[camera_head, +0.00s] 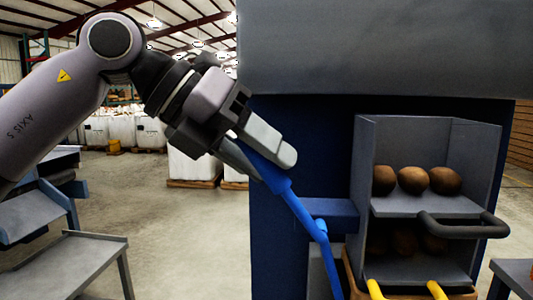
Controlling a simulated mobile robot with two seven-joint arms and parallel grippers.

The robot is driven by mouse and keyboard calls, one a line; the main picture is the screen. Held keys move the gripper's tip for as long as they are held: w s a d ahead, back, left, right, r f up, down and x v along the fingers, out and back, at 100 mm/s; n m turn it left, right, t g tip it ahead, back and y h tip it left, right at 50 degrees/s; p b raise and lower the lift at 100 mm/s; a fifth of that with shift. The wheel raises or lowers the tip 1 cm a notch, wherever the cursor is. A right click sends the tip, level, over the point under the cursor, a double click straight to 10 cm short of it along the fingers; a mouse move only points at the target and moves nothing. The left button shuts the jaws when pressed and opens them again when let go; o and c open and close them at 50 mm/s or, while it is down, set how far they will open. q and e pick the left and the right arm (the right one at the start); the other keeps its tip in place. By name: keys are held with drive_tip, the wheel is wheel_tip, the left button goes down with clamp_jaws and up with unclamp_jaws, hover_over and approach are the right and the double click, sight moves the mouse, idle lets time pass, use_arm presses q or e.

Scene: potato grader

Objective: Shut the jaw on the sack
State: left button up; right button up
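My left gripper (262,163) comes in from the left and is closed around the upper end of a blue lever (303,217), with a finger on each side of it. The lever slants down to the right in front of the dark blue machine body (277,235). Its lower end runs out of the bottom of the picture. I cannot make out the sack or its jaw here. My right gripper is not in view.
A grey shelved bin (367,150) holds brown potatoes (413,180) and has a black handle (463,227). Two yellow bars (437,290) stand below it. A grey table (70,262) is at the lower left. The floor between table and machine is clear.

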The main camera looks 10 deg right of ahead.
use_arm(q)
drive_tip(key=shift+o, duration=0.4)
drive_tip(key=shift+w+a+f, duration=0.15)
drive_tip(key=shift+a+f, duration=0.05)
drive_tip(key=shift+a, duration=0.1)
drive_tip(key=shift+r, duration=0.1)
drive_tip(key=shift+a+r, duration=0.1)
drive_tip(key=shift+r, duration=0.05)
drive_tip(key=v, duration=0.6)
drive_tip(key=shift+a+r, duration=0.15)
drive_tip(key=shift+a, duration=0.15)
drive_tip(key=shift+a, duration=0.1)
